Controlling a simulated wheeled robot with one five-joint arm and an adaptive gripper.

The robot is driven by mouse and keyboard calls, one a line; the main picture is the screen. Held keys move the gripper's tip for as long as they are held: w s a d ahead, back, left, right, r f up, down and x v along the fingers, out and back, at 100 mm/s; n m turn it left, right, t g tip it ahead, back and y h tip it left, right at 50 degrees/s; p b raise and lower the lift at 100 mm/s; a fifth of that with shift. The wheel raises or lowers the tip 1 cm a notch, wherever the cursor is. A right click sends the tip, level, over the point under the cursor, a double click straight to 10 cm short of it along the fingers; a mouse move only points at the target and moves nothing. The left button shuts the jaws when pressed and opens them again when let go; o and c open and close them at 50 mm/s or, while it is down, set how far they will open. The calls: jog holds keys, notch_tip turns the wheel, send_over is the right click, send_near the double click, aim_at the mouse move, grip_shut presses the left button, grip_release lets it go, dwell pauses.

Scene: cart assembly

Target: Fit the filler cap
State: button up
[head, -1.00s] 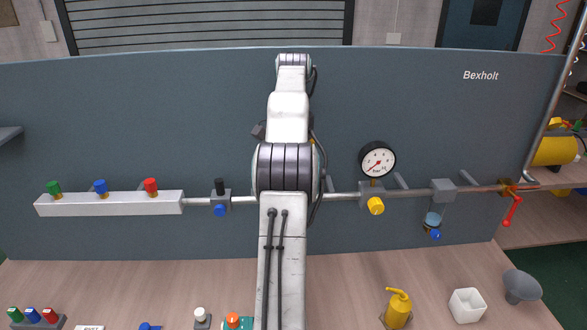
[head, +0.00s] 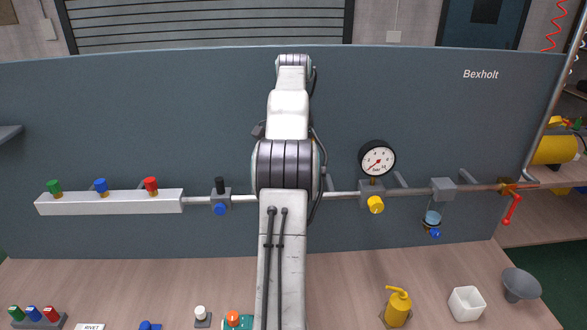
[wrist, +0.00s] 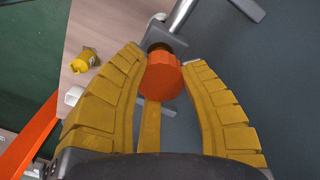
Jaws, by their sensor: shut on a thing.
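An orange faceted cap (wrist: 161,77) sits between the two yellow ribbed fingers of my gripper (wrist: 165,72) in the wrist view. My gripper is shut on it.
The pipe line on the dark panel carries a pressure gauge (head: 377,159) with a yellow knob (head: 376,205) and a red-handled valve (head: 512,208). A yellow oil can (head: 397,308), a white box (head: 467,304) and a grey funnel (head: 520,284) stand on the bench.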

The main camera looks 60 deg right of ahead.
jog(key=shift+f+b, duration=0.7)
jog(key=shift+f, duration=0.35)
jog(key=o, duration=1.2)
jog(key=shift+r, duration=0.1)
